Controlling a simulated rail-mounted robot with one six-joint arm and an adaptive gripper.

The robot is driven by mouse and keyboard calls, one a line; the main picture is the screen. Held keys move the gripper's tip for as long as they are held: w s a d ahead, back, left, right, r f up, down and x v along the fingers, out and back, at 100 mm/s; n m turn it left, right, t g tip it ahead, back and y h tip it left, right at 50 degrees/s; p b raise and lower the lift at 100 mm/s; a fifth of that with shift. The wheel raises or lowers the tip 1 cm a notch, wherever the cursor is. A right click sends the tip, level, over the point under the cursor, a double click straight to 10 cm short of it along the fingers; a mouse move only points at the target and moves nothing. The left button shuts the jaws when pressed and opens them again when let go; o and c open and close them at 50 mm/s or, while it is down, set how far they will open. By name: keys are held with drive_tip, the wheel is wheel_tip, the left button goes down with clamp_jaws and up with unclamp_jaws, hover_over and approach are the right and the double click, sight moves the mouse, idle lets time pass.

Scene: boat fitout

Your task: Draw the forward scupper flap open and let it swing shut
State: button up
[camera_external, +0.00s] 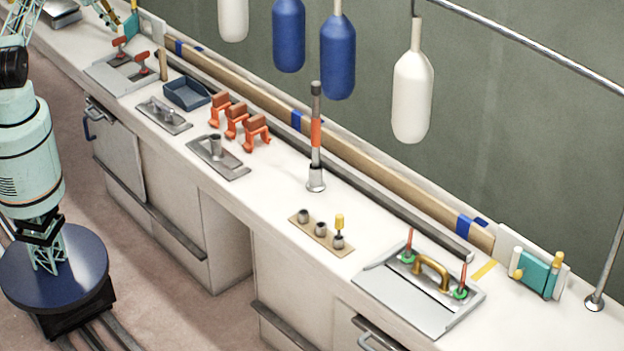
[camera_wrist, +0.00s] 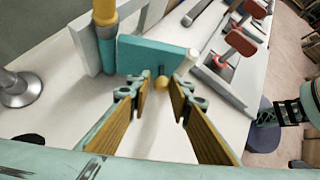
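A teal flap (camera_wrist: 150,55) with a small yellow knob (camera_wrist: 161,84) is in front of my gripper in the wrist view. A teal and yellow post (camera_wrist: 104,30) stands at its left. My gripper (camera_wrist: 156,90) is open, with one finger on each side of the knob and a small gap showing on both sides. In the external view my gripper (camera_external: 108,14) is at the far upper left, beside this flap (camera_external: 131,24). A second teal flap (camera_external: 533,272) with a yellow knob is at the right end of the counter, away from my gripper. Whether the near flap is fully shut is unclear.
A plate with red-handled levers (camera_external: 130,68) is close to the near flap. A blue tray (camera_external: 187,93), orange clips (camera_external: 237,122) and an upright post (camera_external: 316,140) stand farther along the counter. White and blue fenders (camera_external: 338,57) hang above it.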

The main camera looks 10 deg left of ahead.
drive_tip(key=v, duration=1)
drive_tip(key=shift+a+r, duration=0.2)
drive_tip(key=shift+a, duration=0.05)
